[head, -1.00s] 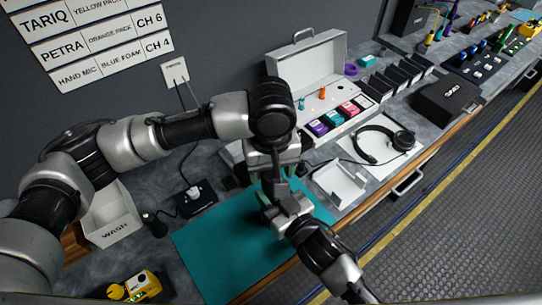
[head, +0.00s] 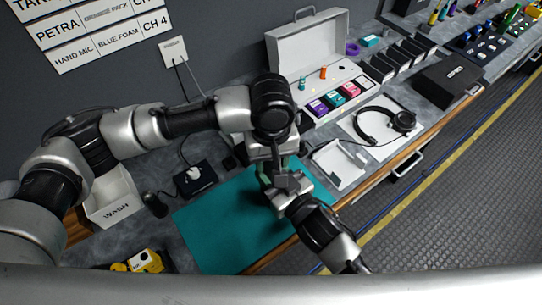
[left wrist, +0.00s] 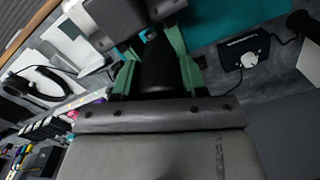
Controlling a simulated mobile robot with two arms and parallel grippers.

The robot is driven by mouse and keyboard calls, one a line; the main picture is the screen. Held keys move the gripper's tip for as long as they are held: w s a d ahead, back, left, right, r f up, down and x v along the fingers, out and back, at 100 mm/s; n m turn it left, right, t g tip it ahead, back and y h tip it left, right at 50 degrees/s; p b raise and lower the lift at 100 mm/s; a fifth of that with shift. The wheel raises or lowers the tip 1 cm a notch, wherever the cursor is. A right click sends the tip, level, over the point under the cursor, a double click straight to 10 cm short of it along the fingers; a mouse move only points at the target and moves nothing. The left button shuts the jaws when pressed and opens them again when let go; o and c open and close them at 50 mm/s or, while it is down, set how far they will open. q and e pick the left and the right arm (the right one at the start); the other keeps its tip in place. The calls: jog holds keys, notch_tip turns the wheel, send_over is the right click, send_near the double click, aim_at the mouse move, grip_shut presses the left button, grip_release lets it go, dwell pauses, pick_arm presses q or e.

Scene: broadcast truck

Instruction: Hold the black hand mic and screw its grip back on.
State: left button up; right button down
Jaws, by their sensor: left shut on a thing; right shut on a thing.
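The black hand mic (left wrist: 158,75) shows in the left wrist view as a dark body between green finger pads. My left gripper (left wrist: 157,68) is shut on it; in the head view this gripper (head: 266,172) points down over the teal mat (head: 225,225). My right gripper (head: 284,188) meets it from the front right, and its grey body (left wrist: 128,18) also shows at the top of the left wrist view. It is shut at the mic's other end, where the grip would be, but the jaws hide that part. I cannot tell how far the grip is threaded.
An open white case (head: 306,48) with coloured packs stands behind. A headset (head: 385,125), a white tray (head: 340,165) and a black box (head: 446,86) lie to the right. The mat's front is clear.

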pick_arm(q)
jog(key=m, duration=0.3)
jog(key=shift+m, duration=0.4)
jog(key=m, duration=2.2)
jog(key=shift+f+m, duration=0.1)
jog(key=shift+m, duration=0.2)
jog(key=m, duration=0.4)
jog(key=o, duration=1.1)
